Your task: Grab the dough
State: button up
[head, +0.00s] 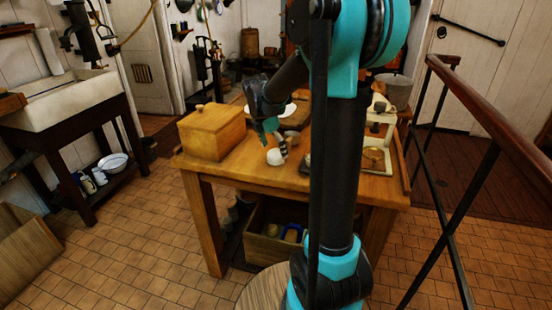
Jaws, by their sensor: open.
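A small whitish lump that looks like the dough (275,157) sits near the front edge of the wooden table (240,165). My gripper (277,146) points down right above the lump, with its fingers close to it or around it. I cannot tell whether the fingers touch it. The gripper is open, though its fingers look small and dark here. My arm hides part of the table to the right of the lump.
A lidded wooden box (212,133) stands left of the gripper. A white plate (270,110) lies behind it. A scale-like item (374,157) is at the table's right. The tiled floor (120,240) at left front is clear.

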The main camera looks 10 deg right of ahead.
aim_at(277, 158)
jog(key=x, duration=0.3)
jog(key=shift+d+f, duration=0.1)
jog(key=c, duration=1.4)
